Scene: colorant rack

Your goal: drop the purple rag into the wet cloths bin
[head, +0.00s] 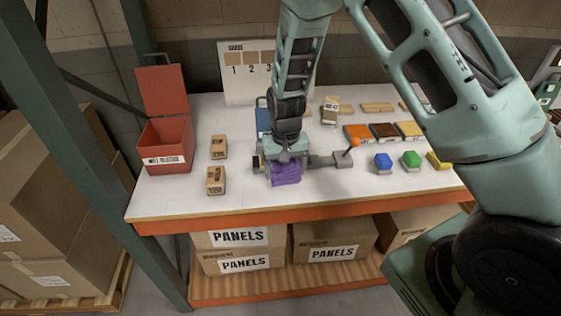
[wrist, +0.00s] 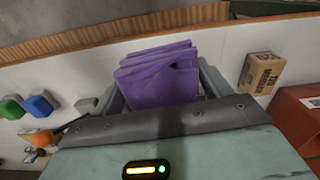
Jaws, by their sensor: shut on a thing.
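The purple rag (head: 286,175) is folded and held in my gripper (head: 279,162), low over the front middle of the white bench. In the wrist view the rag (wrist: 158,75) sits between the two fingers of my gripper (wrist: 160,88), which are shut on it. I cannot tell whether the rag touches the bench top. The wet cloths bin (head: 165,145) is a red box with its lid up and a white label, at the bench's left end. It stands left of my gripper, and a red part of it shows at the right of the wrist view (wrist: 298,118).
Two small cardboard boxes, one farther back (head: 219,147) and one nearer the front (head: 215,180), stand between bin and gripper. Blue (head: 383,161) and green (head: 411,159) pieces stand farther right. A green post (head: 100,150) rises at left.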

